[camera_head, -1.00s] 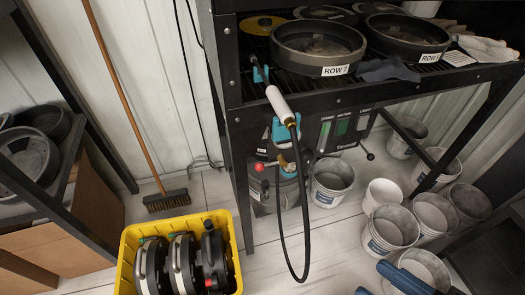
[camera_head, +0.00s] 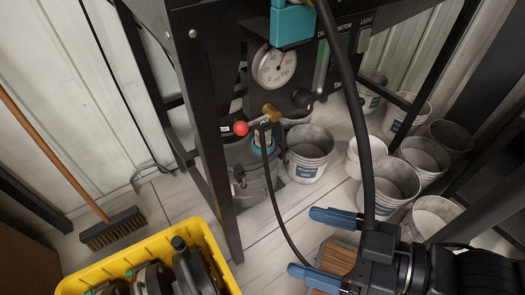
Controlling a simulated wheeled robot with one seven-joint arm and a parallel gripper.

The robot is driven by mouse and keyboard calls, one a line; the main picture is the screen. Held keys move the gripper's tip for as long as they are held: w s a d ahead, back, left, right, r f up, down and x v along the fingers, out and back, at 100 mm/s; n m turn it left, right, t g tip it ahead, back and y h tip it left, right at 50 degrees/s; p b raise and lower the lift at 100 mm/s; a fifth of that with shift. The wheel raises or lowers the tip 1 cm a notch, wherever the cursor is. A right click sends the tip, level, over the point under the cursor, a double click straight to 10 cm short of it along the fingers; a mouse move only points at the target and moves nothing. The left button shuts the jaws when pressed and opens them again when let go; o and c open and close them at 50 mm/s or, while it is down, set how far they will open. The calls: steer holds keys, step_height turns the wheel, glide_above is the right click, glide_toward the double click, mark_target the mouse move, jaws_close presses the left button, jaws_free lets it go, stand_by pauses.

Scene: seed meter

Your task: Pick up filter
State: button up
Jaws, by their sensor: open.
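I cannot tell for sure which thing is the filter. A small part with a teal band (camera_head: 264,142) shows below a brass fitting (camera_head: 271,111), above a grey bucket (camera_head: 247,172); it may be the filter, but its shape is unclear. My gripper (camera_head: 301,241) is at the lower middle right, its two blue fingers apart, with nothing seen held between them. It appears in front of and below the teal-banded part, clear of it in the picture.
A dark hose (camera_head: 356,110) hangs from above, passing near my gripper in view. A pressure gauge (camera_head: 275,67) and red knob (camera_head: 241,128) are on the bench. White buckets (camera_head: 310,152) stand beneath. A yellow crate (camera_head: 198,226) holds black round parts; a broom (camera_head: 112,229) stands left.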

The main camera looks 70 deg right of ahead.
steer(key=w+d+f+m+t+h+b, duration=0.1)
steer(key=w+d+f+m+b, duration=0.1)
steer(key=f+b, duration=0.3)
steer(key=w+d+f+m+b, duration=0.1)
steer(key=f+m+b, duration=0.15)
steer(key=f, duration=0.55)
steer(key=n+g+h, duration=0.6)
steer(key=n+h, duration=0.8)
steer(key=n, duration=1.7)
glide_toward(264, 136)
steer(key=x, duration=0.4)
steer(key=shift+w+r, duration=0.3)
steer(key=shift+w+d+f+m, duration=0.1)
steer(key=shift+w+d+m, duration=0.05)
steer(key=shift+d+m, duration=0.25)
steer(key=shift+m+g, duration=0.25)
steer(key=shift+g, duration=0.15)
steer(key=b+x, duration=0.2)
steer(key=x, duration=0.4)
steer(key=shift+d+f, duration=0.2)
steer(key=shift+d, duration=0.15)
steer(key=shift+w+d+r+b, duration=0.1)
steer(key=shift+w+d+b, duration=0.3)
steer(key=shift+d, duration=0.15)
